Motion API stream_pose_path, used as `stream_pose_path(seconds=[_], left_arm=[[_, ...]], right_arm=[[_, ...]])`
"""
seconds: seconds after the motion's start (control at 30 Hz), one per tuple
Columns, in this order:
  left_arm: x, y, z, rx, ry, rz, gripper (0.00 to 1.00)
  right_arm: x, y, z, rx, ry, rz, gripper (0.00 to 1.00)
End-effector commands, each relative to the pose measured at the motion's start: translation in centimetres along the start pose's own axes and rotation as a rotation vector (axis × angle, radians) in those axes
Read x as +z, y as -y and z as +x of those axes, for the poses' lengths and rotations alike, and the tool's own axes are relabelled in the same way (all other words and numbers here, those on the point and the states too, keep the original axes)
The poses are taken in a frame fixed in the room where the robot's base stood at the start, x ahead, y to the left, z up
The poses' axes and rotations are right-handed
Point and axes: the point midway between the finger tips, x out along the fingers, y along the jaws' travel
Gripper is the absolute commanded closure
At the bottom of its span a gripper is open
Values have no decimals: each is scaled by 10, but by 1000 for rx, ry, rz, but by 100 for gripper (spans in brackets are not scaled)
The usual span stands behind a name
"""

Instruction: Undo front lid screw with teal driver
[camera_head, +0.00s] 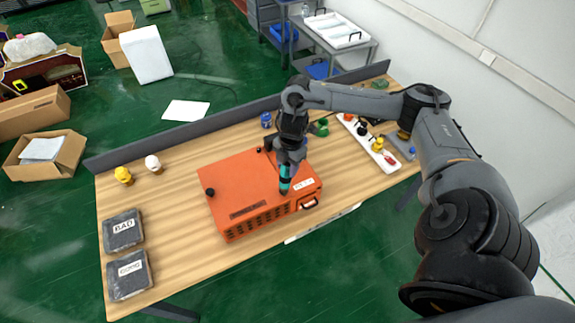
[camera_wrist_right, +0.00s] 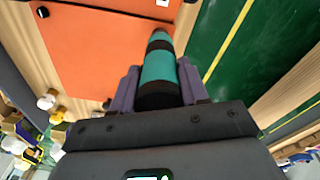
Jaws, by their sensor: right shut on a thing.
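The orange box (camera_head: 240,185) with its lid on sits on the wooden table. My right gripper (camera_head: 285,168) is above the front right part of the lid, shut on the teal driver (camera_head: 284,184). The driver points down with its tip at or close to the lid near the front edge; contact cannot be told. The right wrist view shows the teal and black driver (camera_wrist_right: 158,65) between the fingers, over the orange lid (camera_wrist_right: 95,45). The screw under the tip is hidden. A black knob-like screw (camera_head: 210,192) stands at the lid's left. My left gripper is not in view.
Two dark trays marked BAD (camera_head: 123,231) and GOOD (camera_head: 129,275) lie at the table's left. Yellow (camera_head: 123,175) and white (camera_head: 153,164) small items stand at the back left. A white tray (camera_head: 384,160) with small parts lies right of the box.

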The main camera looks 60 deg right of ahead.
Motion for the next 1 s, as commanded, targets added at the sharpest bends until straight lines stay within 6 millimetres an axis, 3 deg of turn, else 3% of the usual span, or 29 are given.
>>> stream_pose_path(seconds=[1.0], left_arm=[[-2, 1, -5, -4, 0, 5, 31]], right_arm=[[0, -1, 0, 1, 0, 0, 92]])
